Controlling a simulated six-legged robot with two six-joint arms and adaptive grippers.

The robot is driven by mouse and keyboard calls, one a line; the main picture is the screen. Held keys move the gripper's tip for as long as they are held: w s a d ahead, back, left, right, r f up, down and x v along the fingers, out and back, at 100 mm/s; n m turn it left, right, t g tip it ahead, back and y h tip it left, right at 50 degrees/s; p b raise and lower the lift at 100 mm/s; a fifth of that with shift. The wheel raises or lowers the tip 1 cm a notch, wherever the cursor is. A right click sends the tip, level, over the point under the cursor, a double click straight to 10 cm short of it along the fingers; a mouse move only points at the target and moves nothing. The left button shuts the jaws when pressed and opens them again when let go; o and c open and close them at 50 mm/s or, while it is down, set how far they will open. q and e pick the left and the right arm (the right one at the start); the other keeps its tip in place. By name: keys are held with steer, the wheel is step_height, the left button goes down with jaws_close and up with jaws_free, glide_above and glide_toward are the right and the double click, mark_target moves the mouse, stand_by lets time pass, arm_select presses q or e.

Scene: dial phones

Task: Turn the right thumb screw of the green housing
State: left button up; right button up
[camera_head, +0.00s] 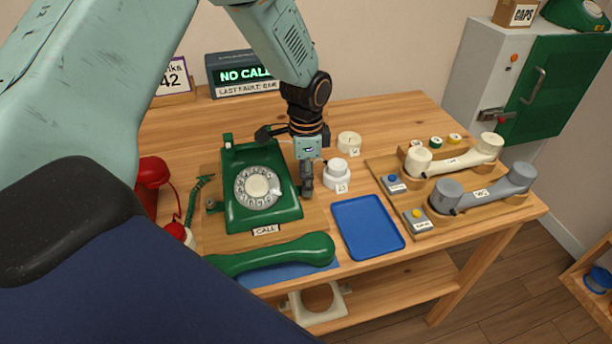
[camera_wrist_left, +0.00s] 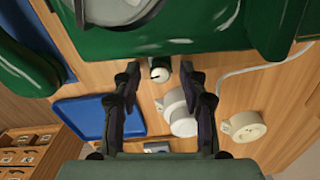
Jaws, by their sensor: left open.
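The green housing (camera_head: 238,214) of a dial phone stands on a wooden board on the table. It fills the top of the left wrist view (camera_wrist_left: 115,42). A small light-faced thumb screw (camera_wrist_left: 160,71) sticks out of its right side, between my fingertips in that view. My left gripper (camera_head: 307,190) points down at the right side of the housing. It also shows in the left wrist view (camera_wrist_left: 160,78), with its two fingers apart on either side of the screw. I cannot tell whether they touch it. In the head view the gripper hides this screw.
White round containers (camera_head: 336,177) stand close right of my left gripper. A blue tray (camera_head: 368,228) lies in front of them. The green handset (camera_head: 290,252) lies before the housing. Cream (camera_head: 460,158) and grey (camera_head: 490,190) handsets lie further right.

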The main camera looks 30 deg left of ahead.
arm_select(q)
steer(key=shift+r, duration=0.15)
step_height(320, 180, up, 12)
stand_by(0.5)
stand_by(0.3)
